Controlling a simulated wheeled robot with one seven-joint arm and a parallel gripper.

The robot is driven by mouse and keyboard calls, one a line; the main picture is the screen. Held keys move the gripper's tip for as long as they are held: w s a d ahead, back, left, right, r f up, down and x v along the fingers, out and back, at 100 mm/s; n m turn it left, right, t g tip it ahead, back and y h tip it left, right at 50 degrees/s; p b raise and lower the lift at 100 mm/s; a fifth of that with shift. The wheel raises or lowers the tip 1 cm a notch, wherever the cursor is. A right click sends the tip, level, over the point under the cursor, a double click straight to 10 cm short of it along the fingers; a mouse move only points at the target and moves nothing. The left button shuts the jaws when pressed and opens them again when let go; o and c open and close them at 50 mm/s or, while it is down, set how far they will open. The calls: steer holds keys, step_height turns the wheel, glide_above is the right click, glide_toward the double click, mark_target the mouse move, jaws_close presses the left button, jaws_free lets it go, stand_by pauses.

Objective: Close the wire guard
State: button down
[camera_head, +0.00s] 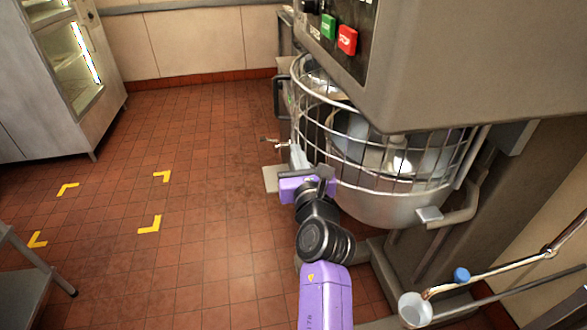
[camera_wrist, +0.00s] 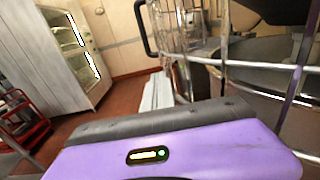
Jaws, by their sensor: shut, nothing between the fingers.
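The wire guard (camera_head: 318,146) is a curved cage of silvery bars around the front of the mixer bowl (camera_head: 378,207), under the mixer head. I cannot tell how far it stands from its shut position. Its bars cross the right side of the wrist view (camera_wrist: 262,66). My gripper (camera_head: 297,155) is shut and empty, with its pale fingers pointing up at the guard's left outer side. The fingers also show in the wrist view (camera_wrist: 158,92), left of the bars. I cannot tell whether they touch the wire.
A dark handle (camera_head: 279,98) sticks out at the mixer's left. The mixer head (camera_head: 470,60) overhangs the bowl, with green (camera_head: 328,27) and red (camera_head: 347,39) buttons. The tiled floor at left is clear, with yellow corner marks (camera_head: 150,224). A lit cabinet (camera_head: 62,85) stands back left.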

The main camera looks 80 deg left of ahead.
steer(key=w+a+m+t+b, duration=0.1)
steer(key=w+a, duration=0.3)
steer(key=a, duration=0.4)
steer(key=shift+w+a+m+t, duration=0.3)
steer(key=shift+t, duration=0.5)
steer(key=shift+s, duration=0.1)
